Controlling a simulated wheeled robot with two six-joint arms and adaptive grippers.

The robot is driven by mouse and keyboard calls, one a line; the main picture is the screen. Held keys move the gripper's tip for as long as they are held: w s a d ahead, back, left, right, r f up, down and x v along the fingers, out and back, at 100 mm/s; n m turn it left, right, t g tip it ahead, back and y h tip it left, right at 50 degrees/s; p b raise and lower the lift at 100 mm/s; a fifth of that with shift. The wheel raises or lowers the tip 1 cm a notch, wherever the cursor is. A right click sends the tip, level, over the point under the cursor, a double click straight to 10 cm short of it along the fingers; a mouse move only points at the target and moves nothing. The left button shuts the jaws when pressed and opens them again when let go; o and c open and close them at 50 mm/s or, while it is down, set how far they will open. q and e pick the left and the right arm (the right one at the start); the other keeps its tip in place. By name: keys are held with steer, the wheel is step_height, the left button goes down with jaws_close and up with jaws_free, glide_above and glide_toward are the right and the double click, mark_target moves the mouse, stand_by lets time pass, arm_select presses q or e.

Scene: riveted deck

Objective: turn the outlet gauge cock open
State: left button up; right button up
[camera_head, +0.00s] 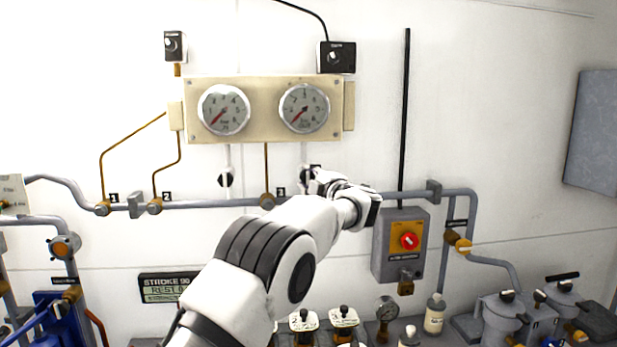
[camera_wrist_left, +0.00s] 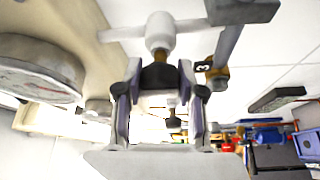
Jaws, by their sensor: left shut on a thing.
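The outlet gauge cock sits on the short white pipe below the right gauge (camera_head: 303,108), mostly hidden behind my gripper in the head view. In the left wrist view its white body (camera_wrist_left: 160,32) shows above a black handle (camera_wrist_left: 158,76). My left gripper (camera_head: 318,178) reaches up to it from below. In the left wrist view the two fingers (camera_wrist_left: 159,78) are closed on the black handle, one on each side. A similar cock with a black handle (camera_head: 226,180) is below the left gauge (camera_head: 223,109). My right gripper is not in view.
A grey horizontal pipe (camera_head: 220,204) with brass fittings runs just below the cocks. A grey box with a red knob (camera_head: 409,241) is on the wall to the right of my gripper. Bottles and small valves stand along the bottom.

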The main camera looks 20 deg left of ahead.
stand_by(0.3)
arm_select(q)
steer(key=o, duration=1.2)
steer(key=shift+c, duration=0.2)
steer(key=v, duration=1.2)
steer(key=shift+f, duration=0.15)
